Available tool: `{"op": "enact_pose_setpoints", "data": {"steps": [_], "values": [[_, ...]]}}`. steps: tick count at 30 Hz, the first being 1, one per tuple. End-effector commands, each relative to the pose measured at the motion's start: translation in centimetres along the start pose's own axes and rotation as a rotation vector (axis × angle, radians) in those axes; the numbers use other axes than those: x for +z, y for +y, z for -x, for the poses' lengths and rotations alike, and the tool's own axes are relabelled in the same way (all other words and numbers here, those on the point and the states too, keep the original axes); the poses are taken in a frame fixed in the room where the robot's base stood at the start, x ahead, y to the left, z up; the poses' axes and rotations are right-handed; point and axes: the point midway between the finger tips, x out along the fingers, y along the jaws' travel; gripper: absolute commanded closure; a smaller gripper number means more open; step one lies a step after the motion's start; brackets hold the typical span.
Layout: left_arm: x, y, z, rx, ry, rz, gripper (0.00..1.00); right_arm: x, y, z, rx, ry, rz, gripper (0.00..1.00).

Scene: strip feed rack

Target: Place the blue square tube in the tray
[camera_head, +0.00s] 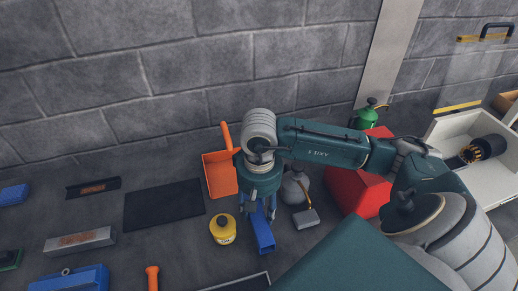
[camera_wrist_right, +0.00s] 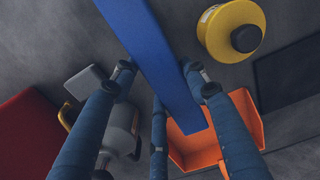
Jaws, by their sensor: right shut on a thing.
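The blue square tube (camera_head: 264,236) hangs under my right gripper (camera_head: 258,208) in the head view. In the right wrist view the tube (camera_wrist_right: 160,50) runs from the top edge down between the fingers of my right gripper (camera_wrist_right: 163,80). That gripper is shut on the tube. Whether the tube touches the floor surface is hard to tell. At the bottom edge of the head view, a dark, light-rimmed piece (camera_head: 240,282) may be the tray; most of it is cut off. My left gripper is not in view.
A yellow round can (camera_head: 223,229) stands just left of the tube. An orange dustpan (camera_head: 220,175) lies behind, with a black mat (camera_head: 164,205) to the left. A grey block (camera_head: 305,218) and a red box (camera_head: 357,190) are right. A blue toolbox (camera_head: 70,279) stands front left.

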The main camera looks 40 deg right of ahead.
Motion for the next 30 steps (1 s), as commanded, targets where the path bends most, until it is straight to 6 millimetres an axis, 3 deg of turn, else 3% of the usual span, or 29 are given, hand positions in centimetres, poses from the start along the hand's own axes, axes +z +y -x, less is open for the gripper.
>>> {"op": "enact_pose_setpoints", "data": {"steps": [9,22,23,24,25,30], "values": [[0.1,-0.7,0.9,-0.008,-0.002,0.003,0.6,0.0,0.0,-3.6,-0.002,0.0,0.001,1.0],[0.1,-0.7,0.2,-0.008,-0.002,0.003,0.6,0.0,0.0,-4.2,-0.001,0.002,0.001,1.0],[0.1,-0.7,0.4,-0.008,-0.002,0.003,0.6,0.0,0.0,-4.1,0.0,0.0,0.001,0.5],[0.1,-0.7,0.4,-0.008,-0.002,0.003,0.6,0.0,0.0,-4.1,0.0,0.0,0.001,0.42],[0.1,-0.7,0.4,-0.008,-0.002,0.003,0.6,0.0,0.0,-4.0,0.0,0.0,0.001,0.37],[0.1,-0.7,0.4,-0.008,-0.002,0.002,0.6,0.0,0.0,-4.0,0.0,0.0,0.001,0.37]]}}
